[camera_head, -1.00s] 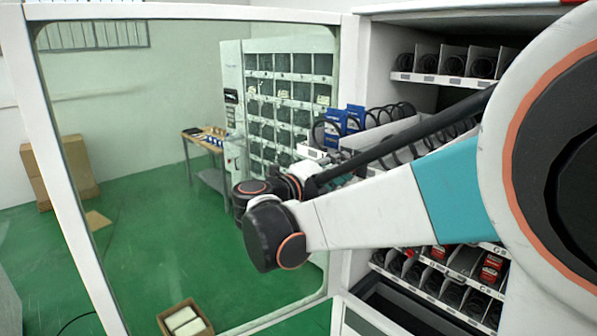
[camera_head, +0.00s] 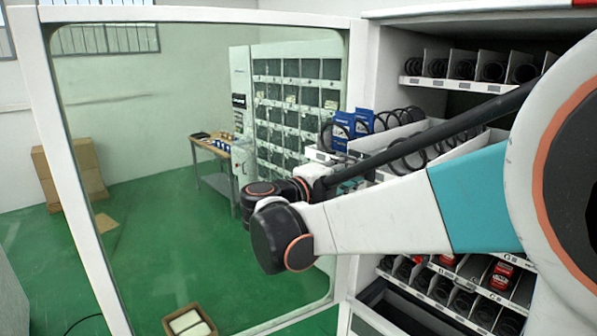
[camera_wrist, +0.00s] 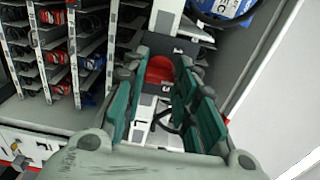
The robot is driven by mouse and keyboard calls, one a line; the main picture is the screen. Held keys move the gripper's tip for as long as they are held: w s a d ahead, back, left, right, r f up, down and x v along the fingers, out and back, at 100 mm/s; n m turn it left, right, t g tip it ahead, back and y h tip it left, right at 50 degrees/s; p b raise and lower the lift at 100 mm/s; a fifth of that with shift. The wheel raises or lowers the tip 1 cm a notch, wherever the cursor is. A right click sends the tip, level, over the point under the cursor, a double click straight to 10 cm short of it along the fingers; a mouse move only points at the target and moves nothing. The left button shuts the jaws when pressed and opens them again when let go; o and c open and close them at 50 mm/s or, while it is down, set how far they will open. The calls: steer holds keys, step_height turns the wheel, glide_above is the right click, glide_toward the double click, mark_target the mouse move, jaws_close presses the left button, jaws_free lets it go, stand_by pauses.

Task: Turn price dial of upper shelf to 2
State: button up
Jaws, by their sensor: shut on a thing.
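In the wrist view my gripper (camera_wrist: 162,62) has its green finger pads on either side of a red rounded piece (camera_wrist: 160,71), which looks like the price dial. It is shut on this piece, at the front of the shelf. White strips with dark digits lie close by, but I cannot read the dial's setting. In the head view the upper shelf (camera_head: 318,156) is pulled out, with blue boxes (camera_head: 343,124) and black coils on it. My arm hides the dial and most of the gripper there.
The vending machine's glass door (camera_head: 83,200) stands open at the left. Fixed shelves with coils and red packs (camera_head: 503,274) lie below the pulled-out shelf. A blue round-marked pack (camera_wrist: 226,8) is close to the fingers at upper right. A cardboard box (camera_head: 188,323) sits on the floor.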

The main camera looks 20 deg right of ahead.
steer(key=o, duration=1)
steer(key=shift+o, duration=0.2)
